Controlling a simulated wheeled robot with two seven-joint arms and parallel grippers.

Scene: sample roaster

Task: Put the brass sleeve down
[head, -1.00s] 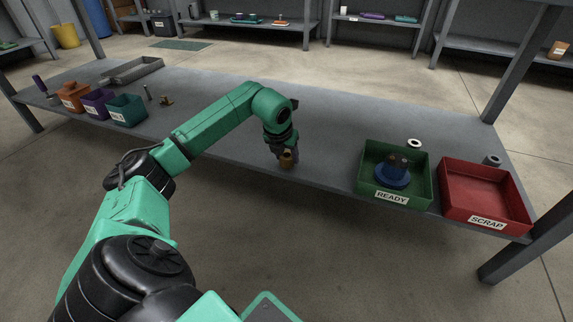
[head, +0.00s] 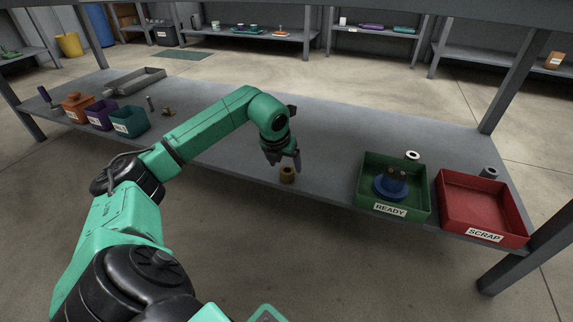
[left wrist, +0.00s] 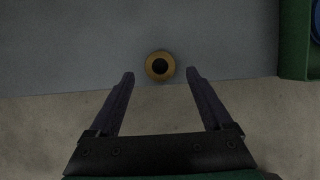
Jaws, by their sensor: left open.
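The brass sleeve (head: 287,174) stands upright on the grey bench (head: 325,150) close to its front edge. In the left wrist view the sleeve (left wrist: 159,66) shows end-on as a brass ring with a dark hole. My left gripper (head: 284,165) is open and empty, above the sleeve and apart from it. In the left wrist view the two fingers of the left gripper (left wrist: 160,76) are spread wide, with the sleeve in line with the gap between their tips. My right gripper is not in view.
A green READY bin (head: 410,208) holding a blue part (head: 391,183) stands right of the sleeve, with a red SCRAP bin (head: 481,217) beyond. A pale ring (head: 412,155) and a grey ring (head: 490,172) lie behind them. Small bins (head: 129,122) stand at the left.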

